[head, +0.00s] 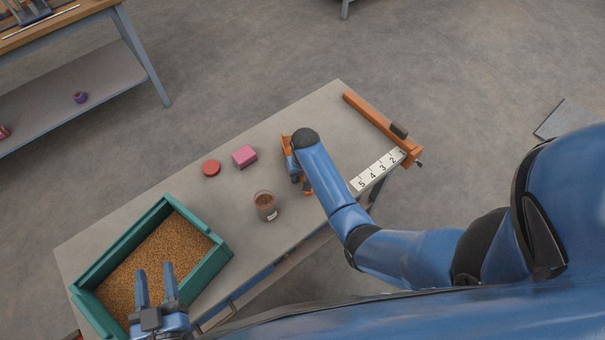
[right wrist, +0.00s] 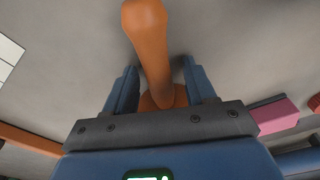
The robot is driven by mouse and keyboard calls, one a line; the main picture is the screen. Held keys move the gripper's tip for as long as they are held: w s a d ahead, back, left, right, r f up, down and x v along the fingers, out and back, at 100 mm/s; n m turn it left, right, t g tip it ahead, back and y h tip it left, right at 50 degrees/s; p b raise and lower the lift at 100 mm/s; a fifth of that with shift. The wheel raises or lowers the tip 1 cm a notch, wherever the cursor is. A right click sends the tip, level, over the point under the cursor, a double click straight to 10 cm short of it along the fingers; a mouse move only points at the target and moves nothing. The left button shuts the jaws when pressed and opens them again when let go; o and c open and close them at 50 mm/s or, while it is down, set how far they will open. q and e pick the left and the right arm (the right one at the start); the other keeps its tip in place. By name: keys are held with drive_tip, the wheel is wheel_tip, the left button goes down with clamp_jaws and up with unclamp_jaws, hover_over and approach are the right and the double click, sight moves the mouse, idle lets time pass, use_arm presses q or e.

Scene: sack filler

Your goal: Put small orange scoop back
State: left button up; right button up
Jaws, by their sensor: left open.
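The small orange scoop (head: 286,146) is at my right gripper (head: 294,166), over the middle of the grey table. Parts of it show on either side of the gripper, and the arm hides the rest. In the right wrist view, the scoop's orange handle (right wrist: 150,45) runs out between the two blue fingers of my right gripper (right wrist: 160,82). My left gripper (head: 156,288) is open and empty above the grain in the green bin.
The green bin (head: 215,260) of grain stands at the table's left end. A jar (head: 265,206), a red lid (head: 211,168) and a pink block (head: 244,156) stand between bin and right gripper. A numbered strip (head: 378,170) and an orange bar (head: 370,115) lie at the right end.

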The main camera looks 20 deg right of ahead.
drive_tip(key=shift+r, duration=0.1)
wheel_tip(320, 180, up, 12)
drive_tip(key=s, duration=0.1)
drive_tip(key=s+f+t, duration=0.2)
drive_tip(key=f, duration=0.1)
drive_tip(key=s+d+f, duration=0.1)
drive_tip(key=f, duration=0.1)
drive_tip(key=shift+s+t, duration=0.1)
drive_tip(key=shift+t, duration=0.3)
drive_tip(key=s+t, duration=0.1)
drive_tip(key=s, duration=0.1)
drive_tip(key=s+t, duration=0.1)
drive_tip(key=s+d+t, duration=0.1)
drive_tip(key=s+t, duration=0.1)
drive_tip(key=shift+s+d+f, duration=0.1)
drive_tip(key=shift+s+f, duration=0.2)
drive_tip(key=shift+f, duration=0.1)
drive_tip(key=s+d+r+t, duration=0.1)
drive_tip(key=s+r+t, duration=0.8)
drive_tip(key=s+r, duration=0.8)
drive_tip(key=shift+d+r+n+t, duration=0.3)
drive_tip(key=shift+d+r+t, duration=0.1)
drive_tip(key=shift+r, duration=0.15)
drive_tip(key=shift+f, duration=0.25)
